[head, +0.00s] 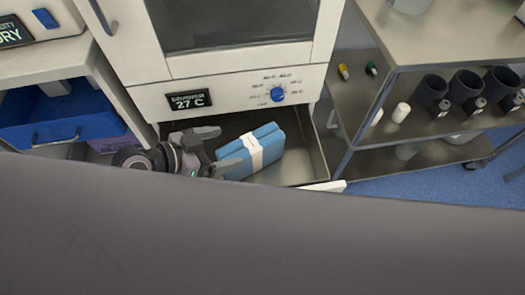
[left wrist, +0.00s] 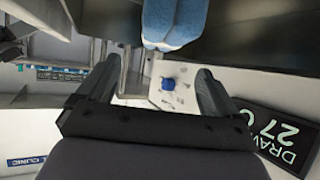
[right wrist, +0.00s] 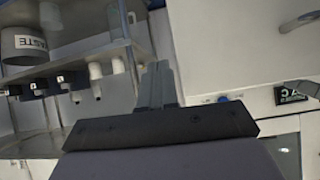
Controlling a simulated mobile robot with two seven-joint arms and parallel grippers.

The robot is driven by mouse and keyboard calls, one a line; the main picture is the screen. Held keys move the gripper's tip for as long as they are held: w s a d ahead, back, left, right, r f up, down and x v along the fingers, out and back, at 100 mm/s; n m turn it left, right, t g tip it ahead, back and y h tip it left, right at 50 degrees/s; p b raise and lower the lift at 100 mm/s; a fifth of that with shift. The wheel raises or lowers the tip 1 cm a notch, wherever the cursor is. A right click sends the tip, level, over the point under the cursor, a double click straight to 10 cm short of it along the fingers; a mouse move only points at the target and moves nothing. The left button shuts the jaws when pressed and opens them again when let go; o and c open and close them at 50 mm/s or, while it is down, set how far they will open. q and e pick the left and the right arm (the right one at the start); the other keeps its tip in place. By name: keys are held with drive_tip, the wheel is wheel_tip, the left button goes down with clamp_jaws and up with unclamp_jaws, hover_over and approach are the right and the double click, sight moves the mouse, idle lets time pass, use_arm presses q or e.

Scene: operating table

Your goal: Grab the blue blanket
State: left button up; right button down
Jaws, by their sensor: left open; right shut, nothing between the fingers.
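The blue blanket (head: 250,152) is folded, with a white band around it, and lies in the open metal drawer under the warmer. Its blue end also shows at the top of the left wrist view (left wrist: 175,22). My left gripper (head: 218,150) is at the blanket's left side in the head view, open, with its fingers apart. In the left wrist view nothing is between the fingers, and the blanket is beyond them. Whether a finger touches the blanket I cannot tell. My right gripper (right wrist: 158,75) shows only in the right wrist view, shut and empty, away from the blanket.
The drawer (head: 308,165) stands open below the warmer front (head: 235,85) with its knob and display. A metal shelf rack (head: 440,50) with dark cups stands at the right. A blue bin (head: 60,115) sits in the left cabinet. A grey surface fills the head view's foreground.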

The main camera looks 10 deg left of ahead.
sight(248, 143)
use_arm(q)
drive_tip(key=shift+w+d+f, duration=0.2)
drive_tip(key=shift+w+d, duration=0.1)
drive_tip(key=shift+w, duration=0.05)
drive_tip(key=shift+w+d+f, duration=0.25)
drive_tip(key=shift+w+d, duration=0.1)
drive_tip(key=shift+d, duration=0.05)
drive_tip(key=x, duration=0.2)
drive_tip(key=b+x, duration=0.1)
drive_tip(key=x, duration=0.1)
drive_tip(key=shift+f, duration=0.5)
drive_tip(key=shift+w+d+f, duration=0.3)
drive_tip(key=shift+w+d, duration=0.1)
drive_tip(key=shift+d, duration=0.1)
drive_tip(key=c, duration=1.5)
clamp_jaws()
